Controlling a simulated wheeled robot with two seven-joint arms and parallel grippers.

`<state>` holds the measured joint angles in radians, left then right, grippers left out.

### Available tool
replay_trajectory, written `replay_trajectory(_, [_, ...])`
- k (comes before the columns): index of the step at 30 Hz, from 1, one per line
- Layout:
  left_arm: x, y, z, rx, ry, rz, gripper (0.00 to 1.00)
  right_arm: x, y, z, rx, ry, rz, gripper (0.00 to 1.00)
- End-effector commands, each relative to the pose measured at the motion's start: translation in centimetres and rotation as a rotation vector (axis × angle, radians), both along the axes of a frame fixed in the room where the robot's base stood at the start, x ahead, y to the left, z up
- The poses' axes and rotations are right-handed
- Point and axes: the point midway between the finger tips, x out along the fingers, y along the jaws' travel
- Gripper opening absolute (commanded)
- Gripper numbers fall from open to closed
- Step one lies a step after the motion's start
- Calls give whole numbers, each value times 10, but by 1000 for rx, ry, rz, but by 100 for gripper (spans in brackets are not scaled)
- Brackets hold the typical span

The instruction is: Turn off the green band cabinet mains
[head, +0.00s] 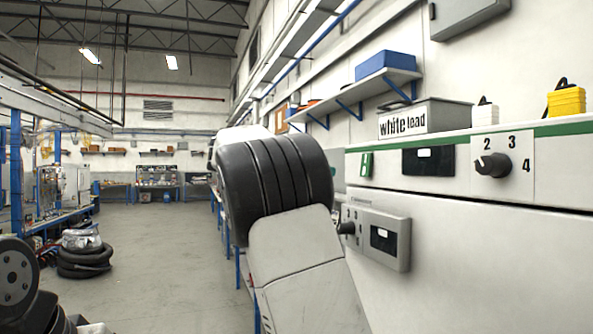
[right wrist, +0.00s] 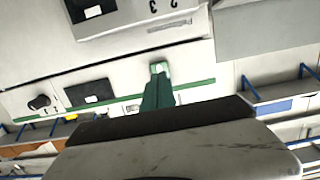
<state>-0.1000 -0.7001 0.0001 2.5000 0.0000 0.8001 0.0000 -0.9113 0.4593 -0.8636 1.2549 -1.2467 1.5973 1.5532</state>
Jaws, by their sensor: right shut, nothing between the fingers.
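The pale cabinet (head: 470,250) with a green band (head: 480,138) along its upper edge stands at the right of the head view. Just below the band is a small green mains switch (head: 366,164); its position is too small to read. The switch also shows in the right wrist view (right wrist: 160,67), which is upside down. My right gripper (right wrist: 159,80) is shut and empty, its dark fingers pointing at the switch. Its tips are very close to the switch; I cannot tell if they touch. My right arm hides this gripper in the head view. My left gripper is out of view.
Right of the switch are a dark display (head: 428,160) and a numbered black knob (head: 492,165). A grey control box (head: 388,240) juts out below the switch, close to my arm. A "white lead" box (head: 430,115) stands on top.

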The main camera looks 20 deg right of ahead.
Motion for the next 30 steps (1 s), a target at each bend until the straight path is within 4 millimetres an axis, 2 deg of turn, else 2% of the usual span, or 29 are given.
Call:
replay_trajectory(1, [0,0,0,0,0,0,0,0,-13,-1,1,1,-5,0])
replay_trajectory(6, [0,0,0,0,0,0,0,3,-47,-6,0,0,-3,0])
replay_trajectory(12, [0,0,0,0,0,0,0,5,-74,-10,0,-1,-2,0])
replay_trajectory(17, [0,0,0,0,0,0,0,6,-83,-11,0,-1,0,0])
replay_trajectory(30, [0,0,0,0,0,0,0,7,-87,-14,-33,2,-2,0])
